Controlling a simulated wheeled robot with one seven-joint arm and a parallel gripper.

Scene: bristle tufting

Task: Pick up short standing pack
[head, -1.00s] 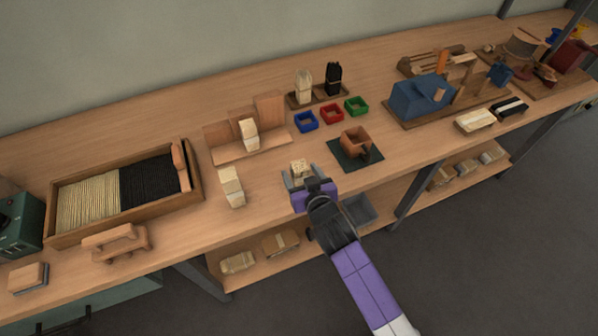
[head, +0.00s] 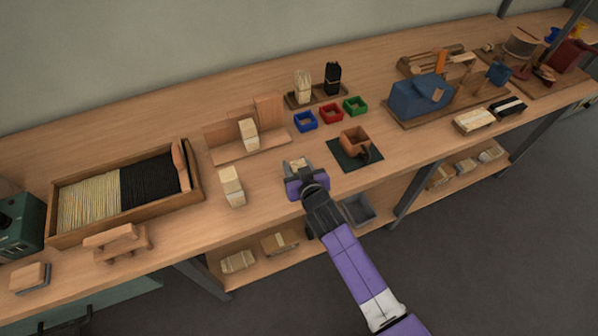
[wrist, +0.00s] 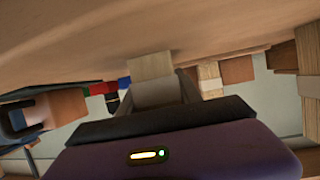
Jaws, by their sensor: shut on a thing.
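My gripper (head: 297,173) is shut on a short pale pack (head: 298,163) near the front edge of the bench, right of centre of the clear stretch. Only the pack's upper part shows in the head view; the grey fingers and purple hand hide the rest. In the wrist view the pale pack (wrist: 151,65) sticks out past the grey fingers (wrist: 156,91), close to the wooden surface. I cannot tell whether it still touches the bench.
A taller pale pack (head: 231,187) stands to the left, and another (head: 249,134) stands at a wooden corner fixture (head: 222,152). Blue, red and green bins (head: 331,114) are behind.

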